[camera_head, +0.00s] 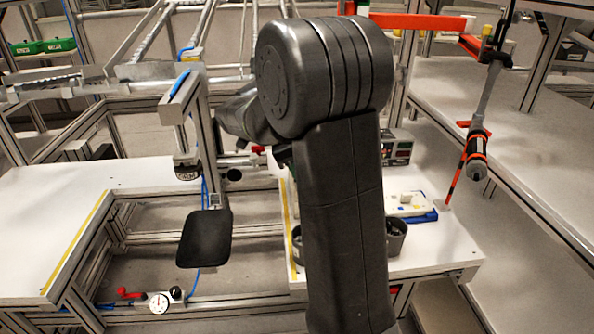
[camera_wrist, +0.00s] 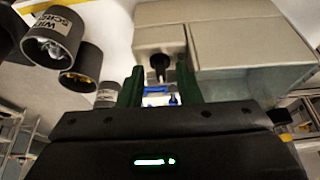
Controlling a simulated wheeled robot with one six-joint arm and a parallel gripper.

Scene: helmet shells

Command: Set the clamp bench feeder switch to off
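In the wrist view, my gripper (camera_wrist: 159,82) has its two green fingers apart, with nothing seen between them in its grasp. A black knob (camera_wrist: 158,66) stands on the face of a beige box (camera_wrist: 160,40), just beyond and between the fingertips. It looks like a rotary switch, but I see no on or off marking and cannot read its setting. Whether the fingers touch it I cannot tell. In the head view, my arm covers the middle, and neither the knob nor my fingers can be made out.
In the wrist view, a labelled dark cup (camera_wrist: 55,38) and other cups stand left of the box. A larger grey-beige housing (camera_wrist: 240,35) adjoins it on the right. In the head view, a black pad (camera_head: 204,239) and a hanging screwdriver (camera_head: 478,153) flank my arm.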

